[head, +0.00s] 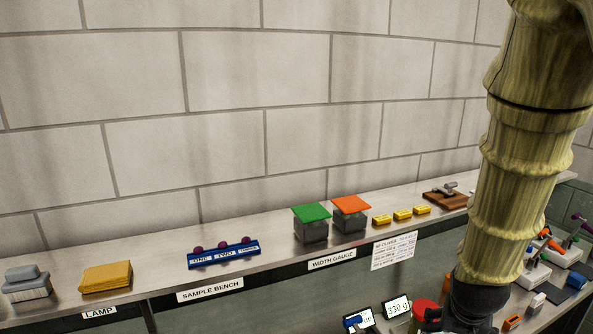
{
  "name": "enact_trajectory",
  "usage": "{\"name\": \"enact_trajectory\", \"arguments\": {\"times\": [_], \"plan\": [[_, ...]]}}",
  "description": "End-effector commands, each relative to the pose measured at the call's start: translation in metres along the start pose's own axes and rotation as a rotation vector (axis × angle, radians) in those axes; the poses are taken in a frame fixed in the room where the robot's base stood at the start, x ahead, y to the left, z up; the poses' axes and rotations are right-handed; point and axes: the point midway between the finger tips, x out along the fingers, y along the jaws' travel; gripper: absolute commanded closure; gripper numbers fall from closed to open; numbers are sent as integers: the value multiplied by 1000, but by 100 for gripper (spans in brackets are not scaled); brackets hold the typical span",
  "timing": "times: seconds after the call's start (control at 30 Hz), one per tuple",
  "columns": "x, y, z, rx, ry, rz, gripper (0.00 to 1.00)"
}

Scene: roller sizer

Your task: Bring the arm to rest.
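My arm, in a yellowish sleeve, hangs down the right side of the head view. Its dark lower end runs toward the bottom edge, over the lower work surface. My gripper's fingers do not show in this view, so I cannot see whether they hold anything.
A steel shelf (160,263) along the block wall bears a yellow cloth (107,277), a blue rack (224,254), green-topped (311,214) and orange-topped (351,205) blocks, yellow pieces (403,214) and a brown board (445,199). Small displays (397,307) and a red round thing (424,308) stand below, near my arm.

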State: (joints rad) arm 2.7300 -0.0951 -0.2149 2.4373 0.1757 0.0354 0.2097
Motion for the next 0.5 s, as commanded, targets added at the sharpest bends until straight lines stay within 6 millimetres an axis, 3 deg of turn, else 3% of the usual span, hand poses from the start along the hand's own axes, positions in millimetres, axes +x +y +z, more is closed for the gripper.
{"name": "enact_trajectory", "arguments": {"times": [0.27, 0.5], "plan": [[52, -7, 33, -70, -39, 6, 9], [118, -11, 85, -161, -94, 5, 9]]}}
